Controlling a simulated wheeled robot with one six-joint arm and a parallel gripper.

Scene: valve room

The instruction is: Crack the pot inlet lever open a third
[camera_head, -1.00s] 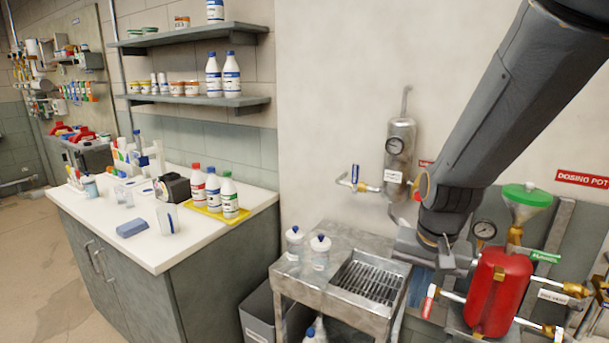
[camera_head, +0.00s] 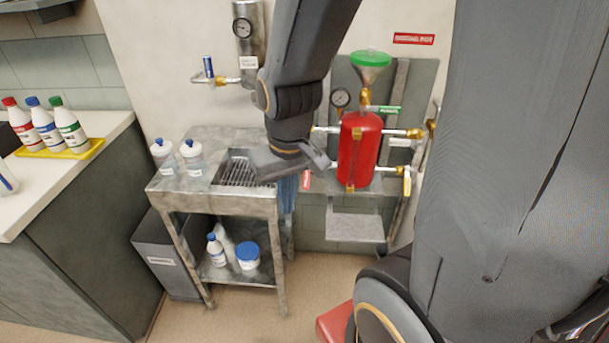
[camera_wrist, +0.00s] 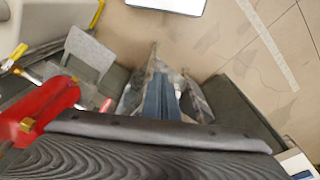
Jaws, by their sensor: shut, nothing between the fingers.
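The red dosing pot (camera_head: 358,155) stands upright right of my gripper, with a green-capped funnel (camera_head: 370,62) on top. It also shows at the left of the wrist view (camera_wrist: 40,105). A green lever (camera_head: 388,109) is below the funnel. Brass valves leave the pot's right side: an upper one (camera_head: 414,133) and a lower one with a yellow handle (camera_head: 407,185). A red-handled lever (camera_head: 306,180) is at the lower left, partly behind my wrist. I cannot tell which is the inlet. My gripper (camera_head: 285,163) is shut and empty, above the cart's right edge; its fingertips are unclear.
A metal cart (camera_head: 215,203) with a drain grate stands below my wrist, two bottles on its top. A blue cloth (camera_head: 287,195) hangs at its right side. A grey bin (camera_head: 160,250) is left of the cart. A pressure gauge (camera_head: 340,98) is beside the pot. Floor before the cart is open.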

